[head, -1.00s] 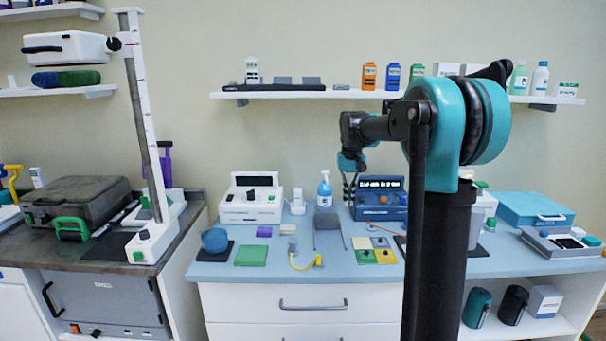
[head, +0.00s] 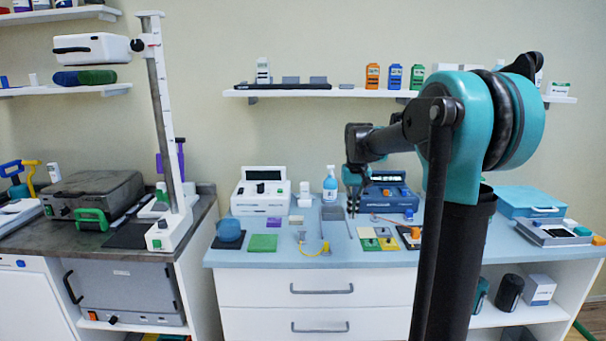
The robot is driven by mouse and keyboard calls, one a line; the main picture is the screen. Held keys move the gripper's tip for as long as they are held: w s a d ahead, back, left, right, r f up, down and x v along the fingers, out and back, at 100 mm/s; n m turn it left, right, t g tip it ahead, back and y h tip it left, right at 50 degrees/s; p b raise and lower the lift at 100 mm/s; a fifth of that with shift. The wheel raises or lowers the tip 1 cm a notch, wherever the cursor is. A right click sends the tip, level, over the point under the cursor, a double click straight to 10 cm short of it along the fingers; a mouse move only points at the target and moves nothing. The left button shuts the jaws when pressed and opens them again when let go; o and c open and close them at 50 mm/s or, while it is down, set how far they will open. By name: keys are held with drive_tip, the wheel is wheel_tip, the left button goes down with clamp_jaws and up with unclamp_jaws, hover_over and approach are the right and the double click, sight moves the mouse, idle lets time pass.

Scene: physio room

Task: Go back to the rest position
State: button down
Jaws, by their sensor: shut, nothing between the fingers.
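My gripper (head: 353,205) shows in the head view at the end of my teal and black arm. It hangs over the blue-topped counter (head: 300,257), in front of the blue device (head: 392,192). Its dark fingers point down and look close together, with nothing seen between them. My arm hides part of the counter's right side and part of the wall shelf.
On the counter are a white device (head: 262,190), a blue spray bottle (head: 330,184), a blue ball (head: 228,230), a green pad (head: 263,243) and a blue case (head: 531,201). A tall measuring column (head: 166,120) stands at left. A wall shelf (head: 330,93) runs behind.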

drive_tip(key=s+d+f+t, duration=0.1)
drive_tip(key=s+f, duration=0.8)
drive_tip(key=s, duration=0.4)
drive_tip(key=s+d+f+t, duration=0.2)
drive_tip(key=s+f, duration=0.7)
drive_tip(key=s, duration=0.4)
drive_tip(key=shift+s+d+f+t, duration=0.15)
drive_tip(key=shift+s+t, duration=0.15)
drive_tip(key=shift+s, duration=0.05)
